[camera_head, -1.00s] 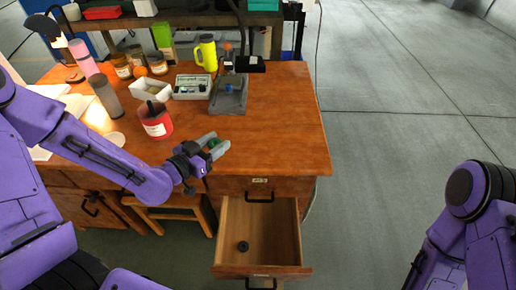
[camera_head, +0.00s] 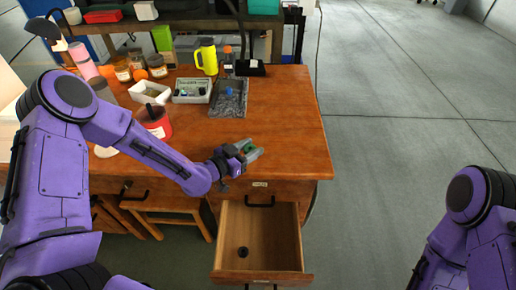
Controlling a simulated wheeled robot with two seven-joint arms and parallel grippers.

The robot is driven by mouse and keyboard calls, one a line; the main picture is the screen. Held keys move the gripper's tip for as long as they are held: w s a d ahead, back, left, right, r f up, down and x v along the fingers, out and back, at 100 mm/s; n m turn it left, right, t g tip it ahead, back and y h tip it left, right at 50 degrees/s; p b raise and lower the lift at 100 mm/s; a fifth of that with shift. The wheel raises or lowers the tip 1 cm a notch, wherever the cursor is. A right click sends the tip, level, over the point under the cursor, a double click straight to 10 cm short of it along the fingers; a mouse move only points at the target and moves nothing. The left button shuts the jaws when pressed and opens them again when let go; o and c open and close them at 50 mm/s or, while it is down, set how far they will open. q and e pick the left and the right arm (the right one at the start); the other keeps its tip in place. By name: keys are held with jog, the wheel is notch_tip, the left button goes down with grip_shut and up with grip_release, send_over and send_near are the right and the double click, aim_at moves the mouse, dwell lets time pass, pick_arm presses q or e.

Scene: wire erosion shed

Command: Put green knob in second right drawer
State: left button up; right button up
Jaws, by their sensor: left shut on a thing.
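The green knob (camera_head: 246,147) is held between the fingers of my left gripper (camera_head: 250,151), partly hidden by them. The left gripper is shut on it, above the front part of the wooden desk top (camera_head: 290,140). The open drawer (camera_head: 258,240) on the right side of the desk is pulled out below and in front of the gripper. A small dark round thing (camera_head: 243,252) lies in it. A closed drawer (camera_head: 259,190) with a dark handle is just above it. My right arm shows at the lower right, but its gripper is out of view.
A red container (camera_head: 156,123), a white box (camera_head: 150,92), a grey tray (camera_head: 228,98), a case with small items (camera_head: 191,90) and a yellow mug (camera_head: 207,57) stand on the desk. A stool (camera_head: 165,207) is under it. Floor to the right is clear.

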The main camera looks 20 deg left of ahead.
pick_arm(q)
jog(key=w, duration=0.1)
jog(key=w+d+f, duration=0.1)
jog(key=w+f, duration=0.1)
jog(key=shift+d, duration=0.35)
jog(key=shift+f, duration=0.3)
jog(key=o, duration=1)
jog(key=shift+o, duration=0.2)
jog(key=shift+r, duration=0.1)
